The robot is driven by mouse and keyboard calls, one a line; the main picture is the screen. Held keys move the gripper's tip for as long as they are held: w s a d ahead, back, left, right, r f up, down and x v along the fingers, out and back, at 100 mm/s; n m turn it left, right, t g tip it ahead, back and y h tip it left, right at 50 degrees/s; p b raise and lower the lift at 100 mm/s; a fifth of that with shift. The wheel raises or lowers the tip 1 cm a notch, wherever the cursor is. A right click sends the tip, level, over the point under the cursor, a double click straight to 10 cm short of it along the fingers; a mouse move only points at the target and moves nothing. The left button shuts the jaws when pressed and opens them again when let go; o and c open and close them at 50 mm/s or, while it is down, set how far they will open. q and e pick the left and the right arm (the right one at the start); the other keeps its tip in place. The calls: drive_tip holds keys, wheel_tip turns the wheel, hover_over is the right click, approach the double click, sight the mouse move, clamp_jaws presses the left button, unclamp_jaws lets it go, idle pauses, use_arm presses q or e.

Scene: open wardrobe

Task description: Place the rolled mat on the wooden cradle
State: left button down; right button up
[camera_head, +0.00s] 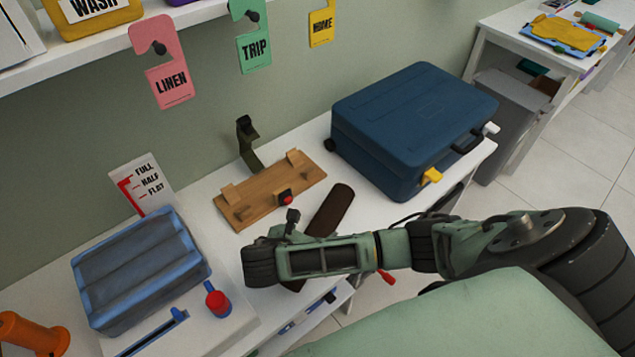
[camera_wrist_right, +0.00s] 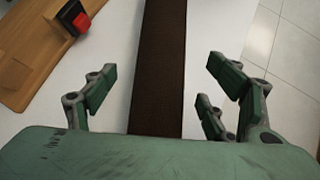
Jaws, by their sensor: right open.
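The rolled mat (camera_head: 332,208) is a dark brown roll lying on the white surface, partly hidden under my right arm. The wooden cradle (camera_head: 268,192) is a flat board with raised end blocks and a red button, just to the left of the mat. My right gripper (camera_wrist_right: 158,88) is open, with the mat (camera_wrist_right: 160,60) running between its fingers and a gap on both sides. In the head view my arm hides most of it. The cradle's edge (camera_wrist_right: 35,55) shows at upper left in the wrist view. My left gripper is not in view.
A blue suitcase (camera_head: 410,120) stands behind and to the right of the mat. A blue-grey packed bag (camera_head: 138,265) and a red knob (camera_head: 217,303) are at the left. A dark green bracket (camera_head: 248,145) stands behind the cradle. The cradle's top is clear.

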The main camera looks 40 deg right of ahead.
drive_tip(key=shift+f+x, duration=0.2)
drive_tip(key=shift+x, duration=2.05)
drive_tip(key=shift+s+a, duration=0.15)
drive_tip(key=c, duration=1.6)
